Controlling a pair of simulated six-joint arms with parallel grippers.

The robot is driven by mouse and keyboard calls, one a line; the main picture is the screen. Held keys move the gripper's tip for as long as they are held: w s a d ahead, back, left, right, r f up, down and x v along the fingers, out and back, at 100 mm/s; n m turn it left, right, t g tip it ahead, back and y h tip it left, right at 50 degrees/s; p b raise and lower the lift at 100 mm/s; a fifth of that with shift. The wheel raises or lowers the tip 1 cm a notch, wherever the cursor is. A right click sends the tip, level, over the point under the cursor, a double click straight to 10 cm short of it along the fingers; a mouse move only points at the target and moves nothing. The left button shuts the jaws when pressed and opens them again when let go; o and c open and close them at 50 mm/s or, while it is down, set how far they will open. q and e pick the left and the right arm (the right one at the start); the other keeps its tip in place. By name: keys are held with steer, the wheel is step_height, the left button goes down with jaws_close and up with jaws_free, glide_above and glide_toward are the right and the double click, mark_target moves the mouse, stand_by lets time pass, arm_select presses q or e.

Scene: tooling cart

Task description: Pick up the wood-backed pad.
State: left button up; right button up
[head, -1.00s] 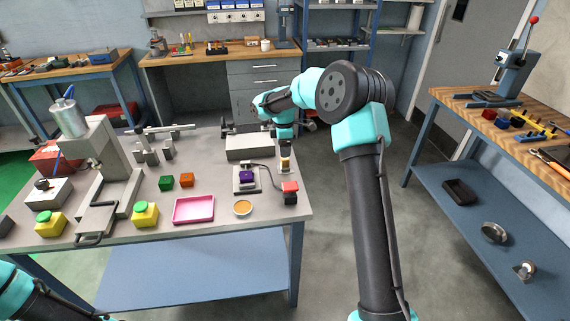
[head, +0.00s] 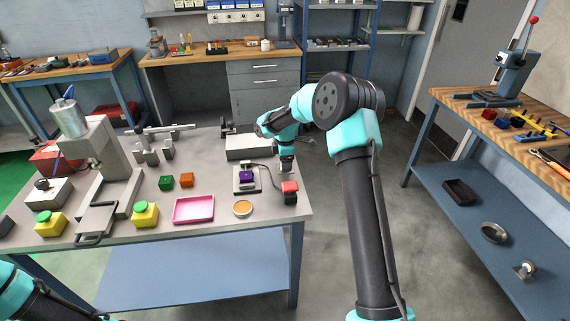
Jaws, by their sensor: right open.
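My right gripper (head: 286,168) is at the back right of the grey table (head: 150,250), low over the tabletop just behind the red-topped black block. It is open. I cannot clearly make out the wood-backed pad. A small tan and pale item showed at this spot a second ago, and the gripper now covers it. I cannot tell whether the fingers are around it or touching it. Only a piece of my left arm shows at the bottom left corner; its gripper is out of the picture.
A pink tray (head: 193,210) lies left of the dish. A grey box (head: 248,153) stands behind.

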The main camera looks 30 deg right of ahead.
steer(key=shift+f, duration=0.3)
steer(key=shift+c, duration=0.4)
steer(key=c, duration=0.9)
steer(key=shift+c, duration=0.2)
step_height(320, 180, up, 10)
steer(key=shift+r, duration=0.1)
